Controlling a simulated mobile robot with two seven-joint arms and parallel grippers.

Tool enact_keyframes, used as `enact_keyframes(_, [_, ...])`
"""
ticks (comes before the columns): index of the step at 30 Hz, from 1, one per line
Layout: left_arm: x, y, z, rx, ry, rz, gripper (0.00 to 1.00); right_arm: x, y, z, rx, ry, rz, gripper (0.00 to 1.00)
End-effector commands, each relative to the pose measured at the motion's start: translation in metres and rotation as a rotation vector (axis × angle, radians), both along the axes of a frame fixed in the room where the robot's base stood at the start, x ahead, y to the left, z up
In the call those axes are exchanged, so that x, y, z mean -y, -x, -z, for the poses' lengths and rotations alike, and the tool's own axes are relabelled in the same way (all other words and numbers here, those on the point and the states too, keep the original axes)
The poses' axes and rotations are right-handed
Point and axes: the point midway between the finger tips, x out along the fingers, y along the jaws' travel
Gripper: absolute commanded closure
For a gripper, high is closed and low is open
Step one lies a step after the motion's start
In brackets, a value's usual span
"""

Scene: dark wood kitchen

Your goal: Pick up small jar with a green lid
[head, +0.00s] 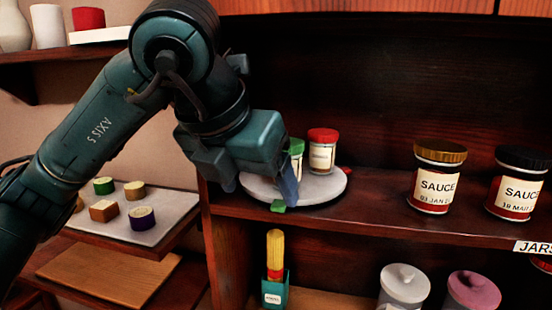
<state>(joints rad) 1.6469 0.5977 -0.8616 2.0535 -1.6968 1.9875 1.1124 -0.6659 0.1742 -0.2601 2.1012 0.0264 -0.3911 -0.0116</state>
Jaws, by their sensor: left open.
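The small jar with a green lid (296,148) stands on a round white tray (325,190) on the shelf. Its left side and lower part are hidden by my left gripper. My left gripper (260,194) is open, with its fingers pointing down over the left part of the tray. The right-hand finger overlaps the jar in the picture; I cannot tell whether it touches it. My right gripper is not in view.
A red-lidded jar (322,151) stands close to the right of the green-lidded one. Two sauce jars, one gold-lidded (437,177) and one black-lidded (517,183), stand farther right. A wood panel (400,7) hangs above.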

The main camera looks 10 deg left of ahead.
Motion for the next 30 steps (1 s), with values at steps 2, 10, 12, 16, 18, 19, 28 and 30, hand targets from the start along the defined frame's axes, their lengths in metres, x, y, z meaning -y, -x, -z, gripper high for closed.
enact_keyframes(2, [-0.005, -0.003, -0.006, 0.019, -0.016, -0.028, 0.25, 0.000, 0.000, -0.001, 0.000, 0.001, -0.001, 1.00])
enact_keyframes(10, [0.002, -0.045, -0.009, 0.019, -0.018, -0.035, 0.25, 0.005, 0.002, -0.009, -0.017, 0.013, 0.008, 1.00])
enact_keyframes(12, [0.005, -0.056, -0.009, 0.020, -0.018, -0.033, 0.25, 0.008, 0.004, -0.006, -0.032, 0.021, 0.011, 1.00])
enact_keyframes(16, [0.007, -0.069, -0.008, 0.021, -0.019, -0.032, 0.25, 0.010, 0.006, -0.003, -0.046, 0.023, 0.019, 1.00])
enact_keyframes(18, [0.008, -0.072, -0.007, 0.021, -0.018, -0.032, 0.25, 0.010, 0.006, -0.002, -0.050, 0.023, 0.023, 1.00])
enact_keyframes(19, [0.008, -0.074, -0.007, 0.021, -0.018, -0.032, 0.25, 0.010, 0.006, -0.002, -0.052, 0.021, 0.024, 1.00])
enact_keyframes(28, [0.017, -0.117, -0.009, 0.020, -0.017, -0.031, 0.25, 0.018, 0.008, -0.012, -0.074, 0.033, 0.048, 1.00])
enact_keyframes(30, [0.018, -0.122, -0.003, 0.018, -0.019, -0.030, 0.25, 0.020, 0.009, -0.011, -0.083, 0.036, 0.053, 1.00])
